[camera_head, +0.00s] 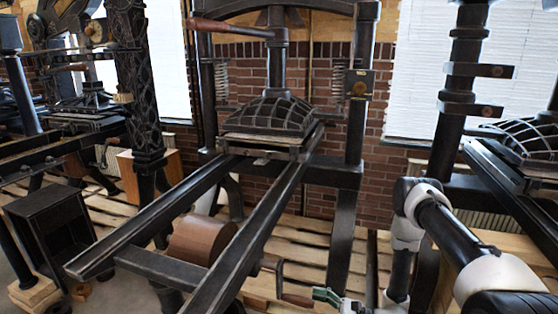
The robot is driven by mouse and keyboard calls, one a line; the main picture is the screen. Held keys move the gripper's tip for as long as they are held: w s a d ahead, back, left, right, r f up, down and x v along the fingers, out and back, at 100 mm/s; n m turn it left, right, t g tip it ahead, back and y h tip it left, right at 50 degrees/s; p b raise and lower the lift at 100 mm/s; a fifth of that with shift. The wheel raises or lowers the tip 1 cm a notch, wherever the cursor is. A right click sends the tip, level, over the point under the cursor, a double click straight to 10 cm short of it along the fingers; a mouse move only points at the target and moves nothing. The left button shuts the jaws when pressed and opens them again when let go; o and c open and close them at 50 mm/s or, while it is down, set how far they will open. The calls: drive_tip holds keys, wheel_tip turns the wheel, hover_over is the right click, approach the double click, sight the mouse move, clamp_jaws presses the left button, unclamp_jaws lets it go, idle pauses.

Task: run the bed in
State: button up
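The middle hand press has two long dark rails (255,235) running toward me, bare along their near length. A flat bed (262,142) with a pale top edge lies at their far end, under the ribbed domed platen (270,115). A crank (278,276) sits beside the right rail, low down, with a brown wooden handle (297,300) pointing right. My gripper (325,296), small and greenish at the tips, is just right of the handle's end. I cannot tell whether it touches the handle or whether its fingers are open.
A brown wooden drum (202,240) sits between the rails. The press's lever (230,28) with a wooden grip reaches left above the platen. Other presses stand at left and right (525,140). A black open box (50,235) is at left. The floor is wooden slats.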

drive_tip(key=v, duration=0.7)
idle(0.3)
drive_tip(key=s+n+g, duration=0.2)
drive_tip(key=s+g, duration=0.3)
drive_tip(key=s, duration=0.4)
drive_tip(key=s+d+r+n+g+h, duration=0.2)
drive_tip(key=s+d+r+n+g, duration=0.1)
drive_tip(key=d+r+n+g, duration=0.3)
drive_tip(key=d+r+n+t+h, duration=0.2)
drive_tip(key=d+r+n+h, duration=0.25)
drive_tip(key=r, duration=0.65)
drive_tip(key=d+r+n+t+h, duration=0.1)
drive_tip(key=d+r+n+h, duration=0.35)
drive_tip(key=r, duration=0.65)
drive_tip(key=d+r+n+t+h, duration=0.2)
drive_tip(key=d+r+n+h, duration=0.3)
drive_tip(key=r, duration=0.5)
drive_tip(key=s+a+r+t+h, duration=0.1)
drive_tip(key=s+r+t, duration=0.2)
drive_tip(key=r, duration=0.6)
drive_tip(key=shift+s+r+t, duration=0.15)
drive_tip(key=shift+r+t, duration=0.1)
drive_tip(key=shift+t, duration=0.65)
